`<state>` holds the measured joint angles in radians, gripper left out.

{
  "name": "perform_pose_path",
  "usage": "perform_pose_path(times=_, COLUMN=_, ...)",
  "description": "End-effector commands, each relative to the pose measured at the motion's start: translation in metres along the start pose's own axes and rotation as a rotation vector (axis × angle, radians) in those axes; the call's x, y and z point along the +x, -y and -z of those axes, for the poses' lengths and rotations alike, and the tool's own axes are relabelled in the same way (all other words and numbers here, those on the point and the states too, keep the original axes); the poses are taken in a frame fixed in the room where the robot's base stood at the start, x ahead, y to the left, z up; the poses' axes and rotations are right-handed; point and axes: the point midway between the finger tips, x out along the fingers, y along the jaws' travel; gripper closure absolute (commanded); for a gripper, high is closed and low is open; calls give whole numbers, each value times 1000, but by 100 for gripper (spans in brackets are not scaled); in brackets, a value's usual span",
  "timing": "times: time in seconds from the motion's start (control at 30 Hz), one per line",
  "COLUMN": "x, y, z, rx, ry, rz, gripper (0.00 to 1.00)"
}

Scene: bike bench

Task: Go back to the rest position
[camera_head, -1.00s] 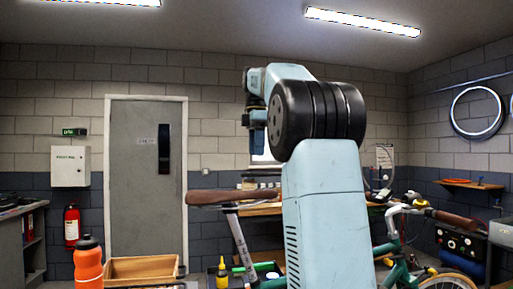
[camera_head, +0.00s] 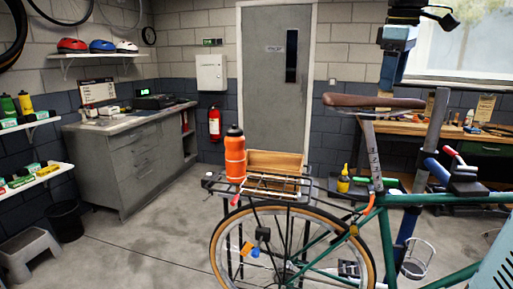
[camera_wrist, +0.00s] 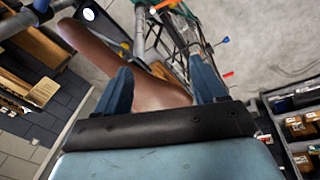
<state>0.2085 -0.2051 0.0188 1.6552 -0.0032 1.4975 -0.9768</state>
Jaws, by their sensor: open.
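My gripper (camera_head: 389,82) hangs at the upper right of the head view, pointing down over the brown saddle (camera_head: 372,102) of the green bike (camera_head: 385,232). In the wrist view, my gripper's two blue fingers (camera_wrist: 162,86) are spread apart, with nothing seen held. The saddle (camera_wrist: 95,50) shows behind and between the fingers there. Whether the fingertips touch it I cannot tell. Most of my arm is out of the head view.
A wooden workbench (camera_head: 425,128) stands behind the bike. A grey counter (camera_head: 130,160) stands at left. The floor (camera_head: 150,235) between counter and bike is clear.

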Motion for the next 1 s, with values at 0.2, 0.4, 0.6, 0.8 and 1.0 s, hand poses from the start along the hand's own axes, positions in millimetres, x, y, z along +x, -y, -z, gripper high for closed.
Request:
perform_pose_path(times=0.2, x=37, y=66, z=-19, rx=219, ry=-67, rz=-55, gripper=30)
perform_pose_path(times=0.4, x=81, y=122, z=-42, rx=428, ry=-146, rz=-85, gripper=30)
perform_pose_path(times=0.6, x=130, y=173, z=-68, rx=625, ry=-230, rz=-91, gripper=30)
perform_pose_path(times=0.8, x=164, y=204, z=-85, rx=755, ry=-289, rz=-83, gripper=30)
perform_pose_path(times=1.0, x=175, y=211, z=-89, rx=794, ry=-304, rz=-79, gripper=30)
